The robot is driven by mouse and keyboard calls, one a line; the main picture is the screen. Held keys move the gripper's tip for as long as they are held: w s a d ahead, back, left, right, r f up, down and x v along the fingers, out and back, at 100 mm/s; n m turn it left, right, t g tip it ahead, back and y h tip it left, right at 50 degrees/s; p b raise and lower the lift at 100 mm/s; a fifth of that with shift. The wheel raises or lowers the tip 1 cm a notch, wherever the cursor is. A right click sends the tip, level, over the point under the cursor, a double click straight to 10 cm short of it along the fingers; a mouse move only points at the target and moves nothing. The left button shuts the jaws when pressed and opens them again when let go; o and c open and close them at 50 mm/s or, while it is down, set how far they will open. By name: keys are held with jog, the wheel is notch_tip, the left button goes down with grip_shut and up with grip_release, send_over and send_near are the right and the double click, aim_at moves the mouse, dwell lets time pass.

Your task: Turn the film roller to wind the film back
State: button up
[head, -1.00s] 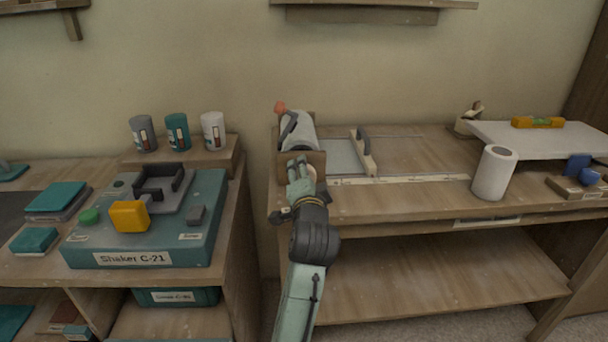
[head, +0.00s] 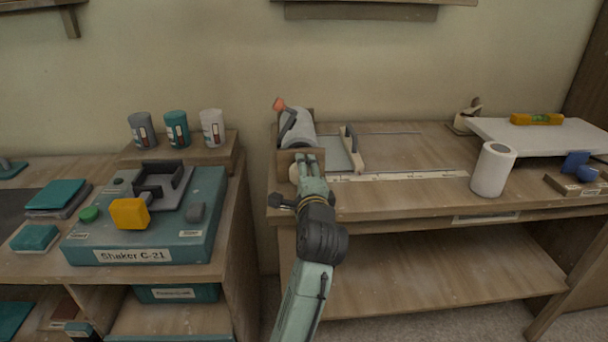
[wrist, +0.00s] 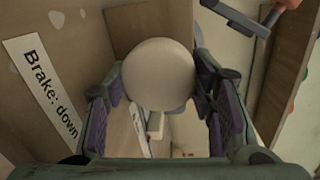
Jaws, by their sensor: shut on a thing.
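The film roller (head: 299,128) is a pale grey roll in a wooden bracket at the left end of the right-hand bench. Its cream round knob (wrist: 158,75) sits between my fingers in the wrist view. My gripper (wrist: 160,95) is shut on this knob, one finger on each side. In the head view my gripper (head: 308,160) is at the bracket's front, and part of the knob shows at its left. A dark brake lever with an orange-red tip (head: 279,104) rises at the roller's left. A label "Brake: down" (wrist: 42,92) is on the wood beside the knob.
A wooden bar with a dark handle (head: 352,150) stands right of the roller, by a grey sheet (head: 337,154). A pale strip (head: 405,177) runs along the bench front. A white roll (head: 493,170) stands farther right. The Shaker C-21 box (head: 150,215) is on the left bench.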

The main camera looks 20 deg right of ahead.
dwell(0.4)
jog(key=o, duration=1.2)
jog(key=shift+c, duration=0.2)
